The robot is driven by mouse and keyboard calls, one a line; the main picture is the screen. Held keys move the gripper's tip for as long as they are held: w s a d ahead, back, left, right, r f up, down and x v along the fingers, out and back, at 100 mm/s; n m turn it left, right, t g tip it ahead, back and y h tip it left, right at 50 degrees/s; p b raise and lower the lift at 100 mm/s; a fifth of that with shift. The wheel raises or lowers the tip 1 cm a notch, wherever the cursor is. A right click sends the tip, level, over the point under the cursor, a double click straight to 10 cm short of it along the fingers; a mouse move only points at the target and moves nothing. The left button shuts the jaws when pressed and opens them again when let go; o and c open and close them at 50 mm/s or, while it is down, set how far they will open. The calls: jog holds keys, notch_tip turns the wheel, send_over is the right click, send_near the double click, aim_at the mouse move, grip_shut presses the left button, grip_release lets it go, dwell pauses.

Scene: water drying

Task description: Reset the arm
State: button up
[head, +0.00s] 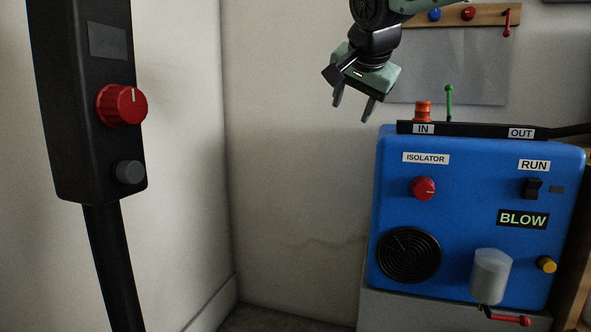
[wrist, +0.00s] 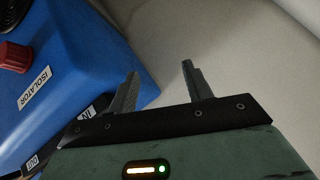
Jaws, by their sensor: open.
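My gripper (head: 354,104) hangs from the arm at the top of the head view, above and left of the blue machine (head: 466,222). Its two fingers are apart with nothing between them. No contact between the fingers and the machine shows.
A black post with a control box (head: 90,100) stands at the left, carrying a red knob (head: 122,105) and a grey button (head: 129,172). On the machine's top are an orange fitting (head: 423,110) and a green lever (head: 449,102). A wall panel (head: 455,68) is behind. The space left of my gripper is clear.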

jog(key=s+a+f+n+g+y+p, duration=0.25)
jog(key=s+f+n+g+p, duration=0.35)
jog(key=s+f, duration=0.9)
jog(key=s+d+f+n+g+h+p, duration=0.1)
jog(key=s+d+f+n, duration=0.15)
jog(key=s, duration=0.55)
jog(key=s+d+f+n+g+h, duration=0.1)
jog(key=s+f+n, duration=0.25)
jog(key=s, duration=0.45)
jog(key=s+d+f+n+g+p, duration=0.1)
jog(key=s+d+f+n, duration=0.2)
jog(key=s, duration=0.5)
notch_tip(320, 180, up, 36)
jog(key=a+p, duration=0.1)
jog(key=p, duration=3.6)
jog(key=shift+w+r+m, duration=0.25)
jog(key=shift+w+m, duration=0.05)
jog(key=shift+w, duration=0.1)
